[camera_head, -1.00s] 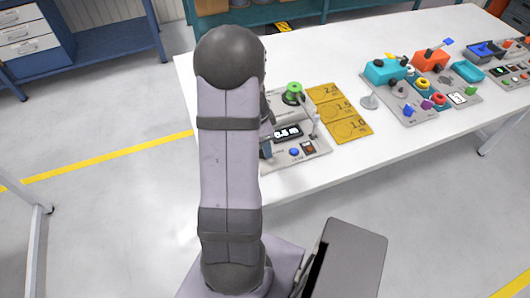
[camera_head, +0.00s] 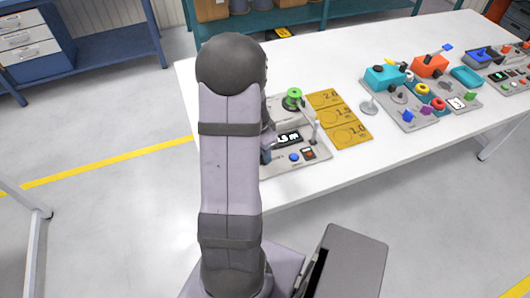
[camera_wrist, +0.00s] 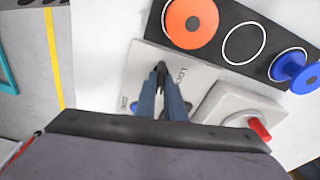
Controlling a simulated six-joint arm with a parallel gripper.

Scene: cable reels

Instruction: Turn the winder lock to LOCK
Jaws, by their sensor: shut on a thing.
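The winder lock (camera_wrist: 161,68) is a small dark handle on a light grey plate in the wrist view, with the word LOCK printed just to its right. A second, smaller label and a blue spot lie to its lower left. My gripper (camera_wrist: 164,82), with blue fingers, is shut on the lock handle. The fingers hide most of the handle, so I cannot tell exactly which label it points at. In the head view my arm hides the lock and most of the gripper.
In the wrist view a grey block with a red knob (camera_wrist: 260,129) is close at right; orange (camera_wrist: 190,20) and blue (camera_wrist: 290,66) reels sit above.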

